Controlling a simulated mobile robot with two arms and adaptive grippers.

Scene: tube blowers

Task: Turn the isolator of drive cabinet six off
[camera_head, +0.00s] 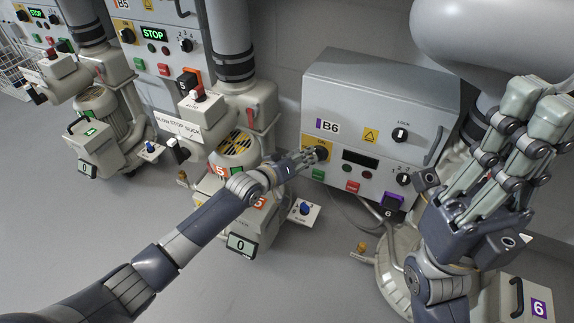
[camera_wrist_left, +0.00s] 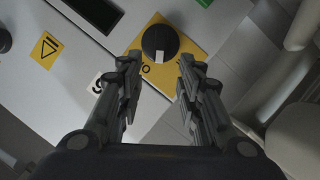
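Drive cabinet six is the grey box labelled B6 (camera_head: 328,126). Its isolator is a black rotary knob on a yellow plate at the left of its front. My left gripper (camera_head: 312,156) is at this knob. In the left wrist view its fingers (camera_wrist_left: 158,68) are apart and empty, with the knob just beyond the gap between the tips. My right gripper (camera_head: 536,108) is raised at the right; its finger opening is unclear.
The B6 front also carries a LOCK knob (camera_head: 400,134), a dark display (camera_head: 360,159), a green button (camera_head: 318,174) and a red button (camera_head: 353,187). Blower five's machine (camera_head: 238,150) stands close to my left forearm. Grey floor (camera_head: 130,225) is clear at the lower left.

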